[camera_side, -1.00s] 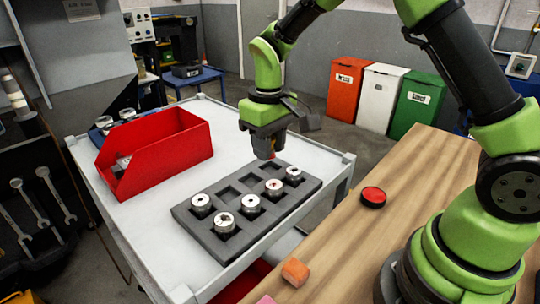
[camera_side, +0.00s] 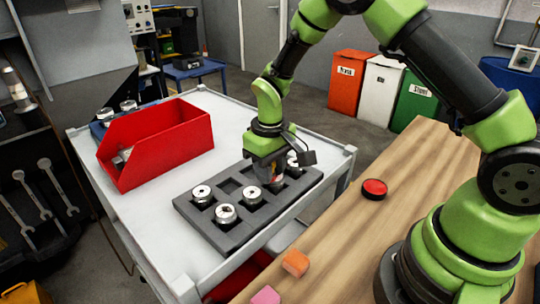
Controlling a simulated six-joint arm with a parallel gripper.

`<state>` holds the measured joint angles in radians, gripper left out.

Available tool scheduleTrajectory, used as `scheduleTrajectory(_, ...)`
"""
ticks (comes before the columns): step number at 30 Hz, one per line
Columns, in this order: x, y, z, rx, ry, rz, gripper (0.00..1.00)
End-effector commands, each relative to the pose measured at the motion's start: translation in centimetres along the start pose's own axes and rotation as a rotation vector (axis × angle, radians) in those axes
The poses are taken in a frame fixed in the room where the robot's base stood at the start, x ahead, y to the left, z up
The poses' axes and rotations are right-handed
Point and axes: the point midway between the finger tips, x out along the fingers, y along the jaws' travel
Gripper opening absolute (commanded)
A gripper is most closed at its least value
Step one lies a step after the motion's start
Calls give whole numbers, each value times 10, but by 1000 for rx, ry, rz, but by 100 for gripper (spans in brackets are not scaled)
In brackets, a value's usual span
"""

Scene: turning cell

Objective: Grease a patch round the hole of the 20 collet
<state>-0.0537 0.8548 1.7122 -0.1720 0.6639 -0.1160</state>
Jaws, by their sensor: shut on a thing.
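A dark foam tray (camera_side: 238,243) on the white-topped cart holds several metal ring-shaped collets. The front ones are the left collet (camera_side: 202,194), the front collet (camera_side: 226,215) and the middle collet (camera_side: 251,196). My gripper (camera_side: 272,170) points down over the right part of the tray. It is shut on a small, mostly hidden thing with a reddish tip, low over a partly covered collet (camera_side: 274,188). Whether the tip touches it I cannot tell. Another collet (camera_side: 293,160) shows partly behind my gripper. Size marks are too small to read, so I cannot tell which is the 20.
A red bin (camera_side: 160,150) stands on the cart behind the tray, left. On the wooden bench (camera_side: 335,235) are a round red-topped thing (camera_side: 374,187), an orange block (camera_side: 296,263) and a pink block (camera_side: 265,296). The cart top left of the tray is clear.

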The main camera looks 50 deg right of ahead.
Motion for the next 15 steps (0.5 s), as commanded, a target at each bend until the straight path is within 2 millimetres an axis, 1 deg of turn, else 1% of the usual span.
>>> scheduleTrajectory(1, 4, 4, 0, 2, -1, 0, 10)
scheduleTrajectory(3, 2, 11, 0, 3, 1, 0, 10)
scheduleTrajectory(6, 6, 20, 0, 2, -1, 0, 10)
scheduleTrajectory(7, 3, 23, 0, 3, 1, 0, 10)
scheduleTrajectory(13, 4, 41, 0, 2, 0, 0, 10)
scheduleTrajectory(14, 4, 41, 0, 1, 2, 2, 10)
scheduleTrajectory(15, 4, 35, 0, -3, 1, 1, 10)
